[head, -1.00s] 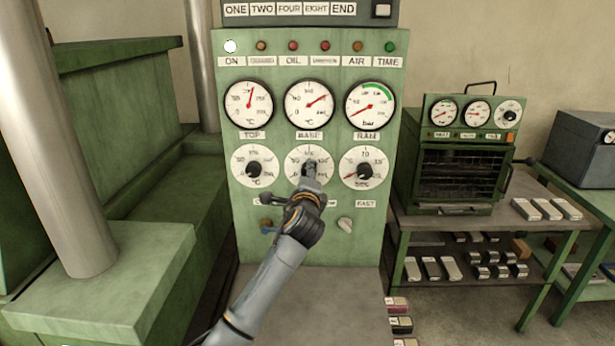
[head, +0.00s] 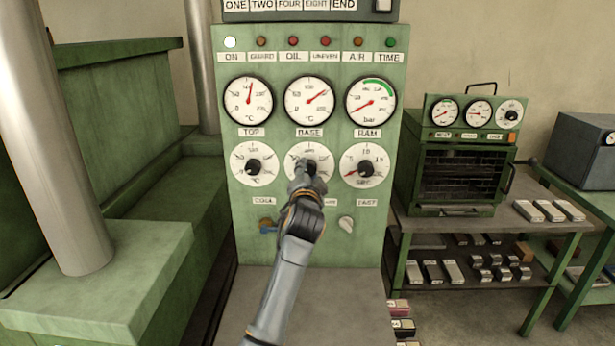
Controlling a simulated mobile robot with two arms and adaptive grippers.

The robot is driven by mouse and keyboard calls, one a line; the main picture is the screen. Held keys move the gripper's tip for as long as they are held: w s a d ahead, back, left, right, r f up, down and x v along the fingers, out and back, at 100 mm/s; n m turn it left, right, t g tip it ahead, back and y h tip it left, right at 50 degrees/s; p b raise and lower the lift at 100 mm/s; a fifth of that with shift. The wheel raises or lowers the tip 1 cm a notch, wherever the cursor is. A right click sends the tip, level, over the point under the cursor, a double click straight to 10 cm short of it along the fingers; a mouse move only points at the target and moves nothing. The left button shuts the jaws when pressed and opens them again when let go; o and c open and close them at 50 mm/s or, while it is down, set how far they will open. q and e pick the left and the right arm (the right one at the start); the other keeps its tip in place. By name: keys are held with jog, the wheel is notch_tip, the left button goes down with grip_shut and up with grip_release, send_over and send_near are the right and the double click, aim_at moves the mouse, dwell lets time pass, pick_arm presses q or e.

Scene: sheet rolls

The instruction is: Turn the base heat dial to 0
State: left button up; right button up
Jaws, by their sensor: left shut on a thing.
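The base heat dial (head: 325,158) is the white round scale in the middle of the lower dial row, under the BASE label (head: 309,132). My left gripper (head: 308,168) is shut on its knob and covers the knob and the lower part of the scale, so the setting cannot be read. The base gauge (head: 309,101) above has its red needle pointing up and right. My right gripper is not in the picture.
The top dial (head: 253,165) and ram dial (head: 364,166) sit close on either side. A green press (head: 120,290) stands left; a small oven (head: 459,170) stands right on a bench.

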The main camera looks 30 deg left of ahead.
pick_arm(q)
jog(key=n+b, duration=0.1)
jog(key=n, duration=0.8)
jog(key=shift+d+b, duration=0.1)
jog(key=shift+b, duration=0.2)
jog(key=shift+n, duration=0.4)
jog(key=o, duration=1.2)
jog(key=shift+w, duration=0.1)
jog(key=v, duration=0.7)
jog(key=shift+s+d, duration=0.1)
jog(key=shift+s, duration=0.15)
